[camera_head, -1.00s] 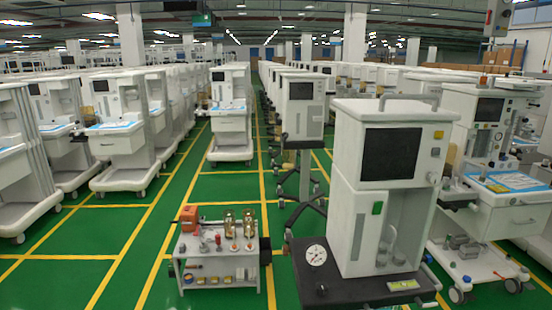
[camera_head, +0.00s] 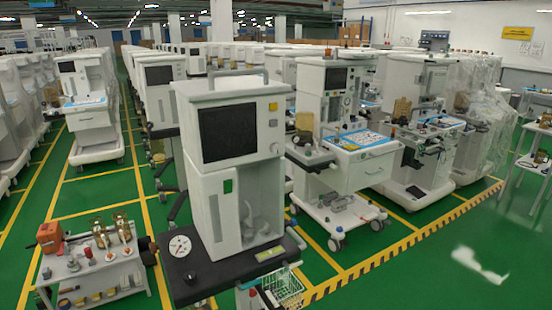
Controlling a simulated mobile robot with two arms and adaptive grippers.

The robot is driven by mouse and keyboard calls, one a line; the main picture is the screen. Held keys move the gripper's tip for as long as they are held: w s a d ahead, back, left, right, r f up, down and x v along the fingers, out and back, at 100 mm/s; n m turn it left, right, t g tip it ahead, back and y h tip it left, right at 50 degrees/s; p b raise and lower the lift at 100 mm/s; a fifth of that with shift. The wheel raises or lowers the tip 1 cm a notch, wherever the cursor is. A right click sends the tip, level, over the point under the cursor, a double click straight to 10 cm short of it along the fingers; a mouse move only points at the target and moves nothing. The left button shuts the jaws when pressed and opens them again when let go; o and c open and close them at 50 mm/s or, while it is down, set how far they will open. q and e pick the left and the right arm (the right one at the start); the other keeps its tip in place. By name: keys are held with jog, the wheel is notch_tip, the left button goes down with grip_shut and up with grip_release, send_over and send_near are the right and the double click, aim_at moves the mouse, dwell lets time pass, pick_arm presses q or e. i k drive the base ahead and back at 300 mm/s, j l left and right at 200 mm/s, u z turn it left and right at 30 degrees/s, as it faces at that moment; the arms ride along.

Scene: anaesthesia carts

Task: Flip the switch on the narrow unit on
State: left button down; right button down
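The nearest unit, a tall narrow white-grey one (camera_head: 208,200), stands upright on a dark base plate (camera_head: 190,275) near the middle of the head view. A round white gauge (camera_head: 180,245) sits at the front left of the base. Neither of my grippers is in view.
A low cart with tools (camera_head: 95,265) stands at lower left. A wire basket (camera_head: 284,290) is close by at the bottom. A wider cart with a blue-topped drawer (camera_head: 365,172) stands behind right. Green floor at right, beyond the striped yellow line (camera_head: 410,240), is mostly clear.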

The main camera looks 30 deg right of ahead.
aim_at(227, 185)
jog(key=l+u, duration=0.1)
jog(key=l, duration=0.95)
jog(key=k+l+u, duration=0.15)
jog(key=l, duration=0.35)
jog(key=l+u, duration=0.1)
jog(key=l, duration=0.45)
jog(key=k+l, duration=0.1)
jog(key=l, duration=0.4)
jog(key=l+u, duration=0.15)
jog(key=l, duration=0.35)
jog(key=k+l+u, duration=0.1)
jog(key=l, duration=0.4)
jog(key=k, duration=0.05)
